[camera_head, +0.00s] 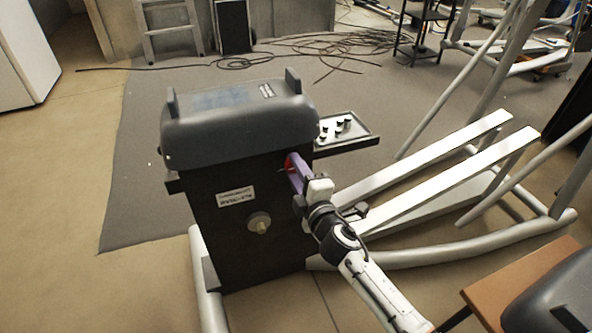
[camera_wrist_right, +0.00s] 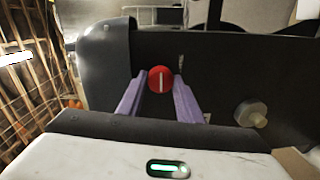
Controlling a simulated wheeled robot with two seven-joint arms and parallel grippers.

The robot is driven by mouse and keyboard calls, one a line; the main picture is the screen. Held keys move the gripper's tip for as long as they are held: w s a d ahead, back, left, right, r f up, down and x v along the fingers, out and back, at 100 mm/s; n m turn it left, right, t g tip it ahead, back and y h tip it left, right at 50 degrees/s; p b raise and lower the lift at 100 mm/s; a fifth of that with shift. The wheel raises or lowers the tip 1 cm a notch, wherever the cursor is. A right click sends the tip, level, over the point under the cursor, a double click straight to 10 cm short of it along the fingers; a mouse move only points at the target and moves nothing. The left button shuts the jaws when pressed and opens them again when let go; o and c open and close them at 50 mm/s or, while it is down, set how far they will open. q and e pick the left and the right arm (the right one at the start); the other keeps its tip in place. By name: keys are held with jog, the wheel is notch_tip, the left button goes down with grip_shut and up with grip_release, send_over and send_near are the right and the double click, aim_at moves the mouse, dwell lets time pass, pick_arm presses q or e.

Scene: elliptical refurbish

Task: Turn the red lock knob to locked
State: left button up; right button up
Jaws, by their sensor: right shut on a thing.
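The red lock knob (camera_wrist_right: 161,79) is on the black side panel of the machine, with a pale line across its face that stands upright in the right wrist view. In the head view only a bit of the red knob (camera_head: 291,162) shows behind the purple fingers. My right gripper (camera_head: 294,170) reaches the panel's upper right, and its fingers are shut on the knob, one on each side in the wrist view (camera_wrist_right: 160,88). My left gripper is not in view.
A pale round knob (camera_head: 259,223) sits lower on the machine's black panel (camera_head: 210,235), below a white label (camera_head: 236,196). A small tray with several parts (camera_head: 365,141) juts out at right. White foot rails (camera_head: 440,160) lie beyond my right arm.

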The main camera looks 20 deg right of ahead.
jog(key=shift+f, duration=0.1)
jog(key=o, duration=1)
jog(key=shift+o, duration=0.2)
pick_arm(q)
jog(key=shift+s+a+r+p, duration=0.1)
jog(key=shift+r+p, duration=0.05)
jog(key=shift+p, duration=0.5)
pick_arm(e)
jog(key=s, duration=1)
jog(key=shift+s+d+r, duration=0.15)
jog(key=shift+s+r, duration=0.05)
jog(key=shift+r, duration=0.25)
